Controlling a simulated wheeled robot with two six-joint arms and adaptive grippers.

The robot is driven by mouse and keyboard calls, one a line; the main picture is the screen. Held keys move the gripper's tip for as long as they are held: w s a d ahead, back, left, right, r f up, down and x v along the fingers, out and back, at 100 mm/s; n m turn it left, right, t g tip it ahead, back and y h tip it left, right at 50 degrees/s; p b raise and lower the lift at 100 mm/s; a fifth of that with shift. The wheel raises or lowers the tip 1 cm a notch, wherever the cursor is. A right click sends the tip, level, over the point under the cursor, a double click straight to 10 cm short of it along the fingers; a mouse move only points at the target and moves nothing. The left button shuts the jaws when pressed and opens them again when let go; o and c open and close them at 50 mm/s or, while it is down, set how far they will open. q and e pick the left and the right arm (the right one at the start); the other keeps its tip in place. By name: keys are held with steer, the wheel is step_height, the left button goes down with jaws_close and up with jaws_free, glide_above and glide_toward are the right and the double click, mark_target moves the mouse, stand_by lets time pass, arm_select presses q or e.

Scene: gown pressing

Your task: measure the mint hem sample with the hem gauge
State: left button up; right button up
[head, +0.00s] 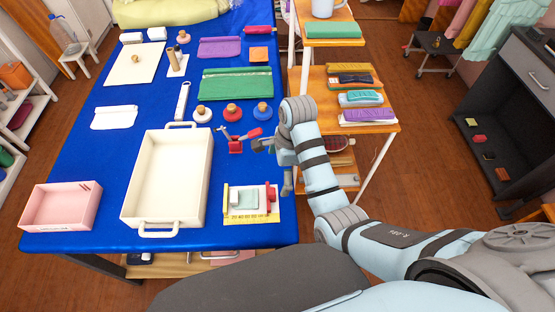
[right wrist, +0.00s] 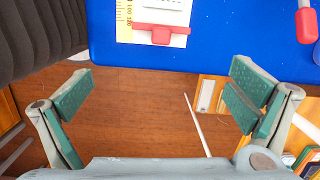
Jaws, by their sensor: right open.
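The hem gauge (head: 231,212) lies near the front right corner of the blue table, with a yellow numbered scale along its front and a red slider (head: 271,195) at its right end. A pale mint square, the mint hem sample (head: 246,199), appears to lie on its white bed. In the right wrist view the gauge's scale (right wrist: 124,20) and red slider (right wrist: 161,34) show at the top; the sample is mostly cut off. My right gripper (head: 275,163) is open and empty beyond the table's right edge, apart from the gauge. My left gripper is out of view.
A cream tray (head: 207,170) stands left of the gauge, and a pink box (head: 96,205) further left. A red-handled clamp (head: 235,145) and several round-knobbed pieces lie behind the gauge. A wooden shelf cart (head: 385,128) stands right of the table.

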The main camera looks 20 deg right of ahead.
mark_target(271, 191)
steer(key=shift+m, duration=0.5)
steer(key=a+f+b, duration=0.1)
steer(key=f, duration=0.7)
steer(key=w+a+f+b, duration=0.1)
steer(key=f, duration=0.3)
steer(key=shift+a+f+b, duration=0.35)
steer(key=shift+c, duration=0.6)
